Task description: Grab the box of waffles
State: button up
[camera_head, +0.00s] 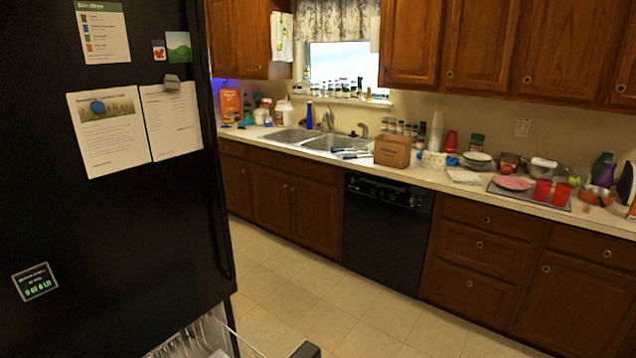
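I cannot make out a box that is clearly the box of waffles. A brown box (392,150) stands upright on the counter just right of the sink; its print is too small to read. An orange box or packet (230,105) stands at the far left end of the counter, also unreadable. My gripper is not recognisable in this view. A small dark piece (306,350) shows at the bottom edge, and I cannot tell what it belongs to.
A black fridge (110,240) with papers fills the left. A clear bin (200,338) shows at its foot. The tiled floor (330,310) between is clear.

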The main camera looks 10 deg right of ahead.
aim_at(431, 160)
jog(key=i+l, duration=1.05)
jog(key=l, duration=0.25)
jog(key=i+l, duration=1.05)
jog(key=l, duration=0.25)
jog(key=i+l, duration=0.15)
jog(key=i, duration=0.35)
jog(key=i+l, duration=0.15)
jog(key=i, duration=0.35)
jog(key=i+l+u, duration=0.1)
jog(key=i, duration=0.4)
